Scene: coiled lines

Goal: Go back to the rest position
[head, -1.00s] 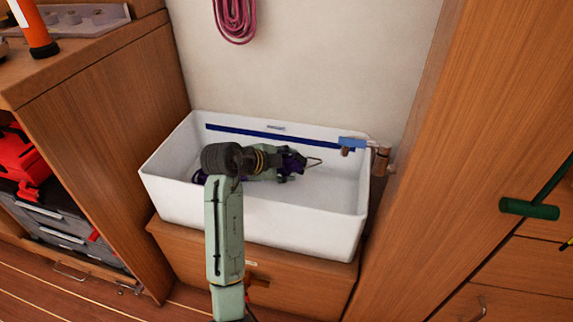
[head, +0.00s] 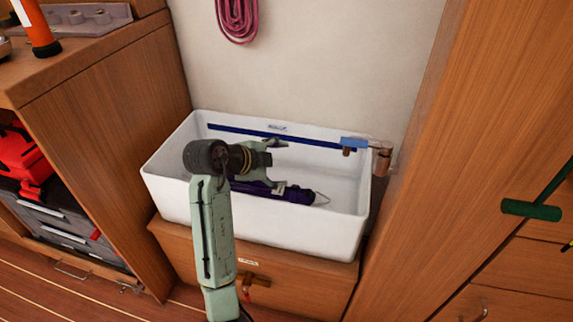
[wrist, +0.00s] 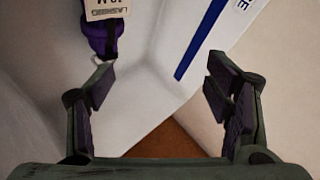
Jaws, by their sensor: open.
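My gripper (wrist: 160,95) is open and empty in the wrist view, its two dark-padded fingers spread wide apart. In the head view my gripper (head: 277,145) is over the white bin, partly hidden by my wrist. A purple bundle (head: 290,194) with a pale tag and a thin light loop lies in the white bin (head: 300,232). Its tagged end (wrist: 102,28) shows at the upper left of the wrist view, beyond the left finger and apart from it as far as I can tell. My arm hides the bundle's left part.
The bin stands on a wooden base between a wooden cabinet (head: 110,140) and a tall wooden panel (head: 450,170). A blue clip and brown fitting (head: 380,158) sit at its right rim. A pink coiled line (head: 238,18) hangs on the wall. A green handle (head: 532,210) is at right.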

